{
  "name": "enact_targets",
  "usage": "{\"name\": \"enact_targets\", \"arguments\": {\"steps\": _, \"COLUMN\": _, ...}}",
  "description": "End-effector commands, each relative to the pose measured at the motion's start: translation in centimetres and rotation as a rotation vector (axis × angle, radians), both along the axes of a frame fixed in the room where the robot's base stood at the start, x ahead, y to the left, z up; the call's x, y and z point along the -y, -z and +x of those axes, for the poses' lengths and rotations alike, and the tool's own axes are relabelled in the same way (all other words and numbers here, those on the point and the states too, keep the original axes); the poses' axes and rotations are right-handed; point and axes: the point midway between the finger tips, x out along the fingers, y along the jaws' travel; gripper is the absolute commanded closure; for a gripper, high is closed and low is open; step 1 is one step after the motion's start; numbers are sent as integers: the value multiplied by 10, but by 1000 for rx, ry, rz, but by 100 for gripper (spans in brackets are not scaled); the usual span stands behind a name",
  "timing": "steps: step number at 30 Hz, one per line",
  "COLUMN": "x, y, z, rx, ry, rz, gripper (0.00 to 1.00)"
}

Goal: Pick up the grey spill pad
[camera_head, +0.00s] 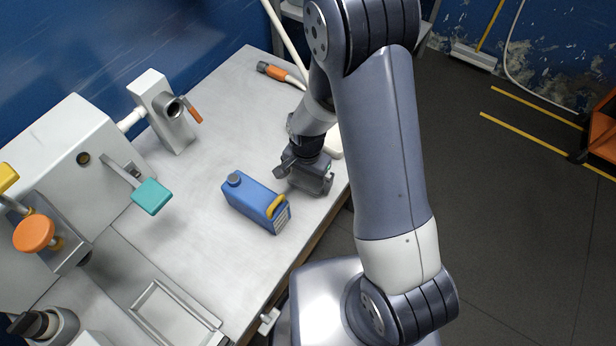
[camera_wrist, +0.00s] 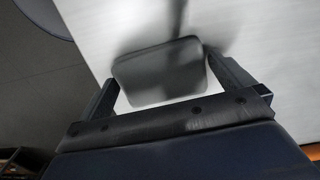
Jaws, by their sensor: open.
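The grey spill pad (camera_wrist: 158,75) is a flat grey slab with rounded corners. In the wrist view it lies on the pale bench top, between the two fingers of my gripper (camera_wrist: 160,66). The fingers stand apart on either side of it, with a pale gap visible on the right side. Whether a finger touches the pad is not clear. In the head view my gripper (camera_head: 305,178) is low over the bench near its right edge, just beyond the blue jug, and the pad is not distinguishable there.
An orange-handled tool (camera_head: 279,73) lies farther back on the bench (camera_head: 215,95). A pale object (camera_head: 334,146) is partly hidden behind my arm. Machines with a teal lever (camera_head: 151,197) fill the left.

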Motion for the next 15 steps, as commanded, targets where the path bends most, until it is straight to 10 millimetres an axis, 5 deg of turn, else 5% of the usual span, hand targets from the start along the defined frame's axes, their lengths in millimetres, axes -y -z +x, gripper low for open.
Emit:
{"name": "enact_targets", "arguments": {"steps": 10, "x": 0, "y": 7, "z": 0, "rx": 1, "ry": 0, "rz": 1, "gripper": 0}}
{"name": "enact_targets", "arguments": {"steps": 15, "x": 0, "y": 7, "z": 0, "rx": 0, "ry": 0, "rz": 0, "gripper": 13}}
